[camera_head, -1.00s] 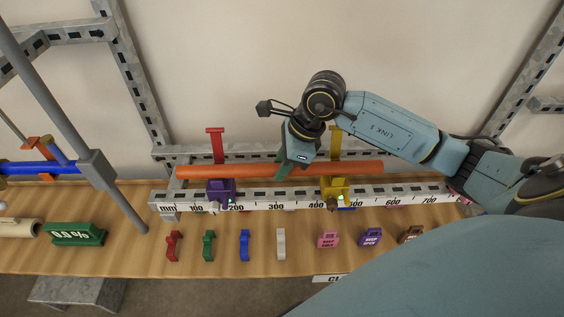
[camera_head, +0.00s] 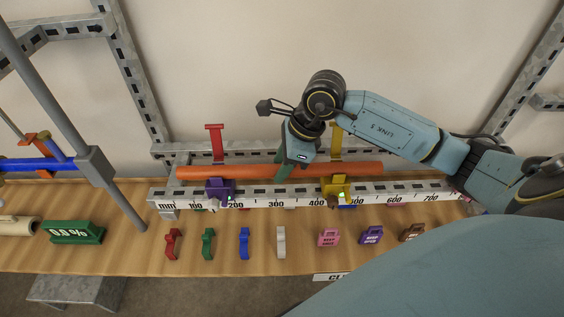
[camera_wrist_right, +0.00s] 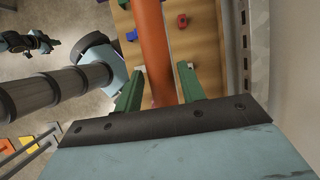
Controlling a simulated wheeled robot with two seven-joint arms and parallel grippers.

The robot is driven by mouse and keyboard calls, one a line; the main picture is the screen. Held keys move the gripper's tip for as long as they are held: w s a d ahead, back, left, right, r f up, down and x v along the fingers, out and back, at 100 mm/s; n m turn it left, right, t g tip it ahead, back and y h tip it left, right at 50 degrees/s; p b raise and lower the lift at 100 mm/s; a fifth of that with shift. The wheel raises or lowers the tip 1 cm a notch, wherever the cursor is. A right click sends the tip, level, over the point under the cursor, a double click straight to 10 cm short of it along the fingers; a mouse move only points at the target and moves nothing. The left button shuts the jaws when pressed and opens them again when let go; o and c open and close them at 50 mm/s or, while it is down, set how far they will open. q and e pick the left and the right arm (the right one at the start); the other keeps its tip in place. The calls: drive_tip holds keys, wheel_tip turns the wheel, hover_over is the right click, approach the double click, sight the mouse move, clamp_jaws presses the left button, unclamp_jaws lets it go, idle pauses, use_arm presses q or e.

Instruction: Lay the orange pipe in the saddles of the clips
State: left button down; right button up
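The orange pipe (camera_head: 225,172) lies level along the rail in the head view, just behind the purple clip (camera_head: 218,190) and the yellow clip (camera_head: 335,187). I cannot tell whether it rests in their saddles. My right gripper (camera_head: 283,170) is over the pipe's middle, between the clips. In the right wrist view, the green fingers (camera_wrist_right: 160,82) stand either side of the pipe (camera_wrist_right: 152,45), with a gap showing at the right finger, so they look open. My left gripper is not in view.
A white ruler rail (camera_head: 277,198) runs along the wooden bench (camera_head: 130,255). Several small coloured pieces lie in front, including a red one (camera_head: 173,243) and a pink one (camera_head: 328,238). A red post (camera_head: 215,142) stands behind. A grey pole (camera_head: 60,100) and green display (camera_head: 75,232) are at left.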

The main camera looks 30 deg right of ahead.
drive_tip(key=shift+o, duration=1.2)
drive_tip(key=v, duration=1.3)
drive_tip(key=shift+d+r+b, duration=0.15)
drive_tip(key=shift+b, duration=0.2)
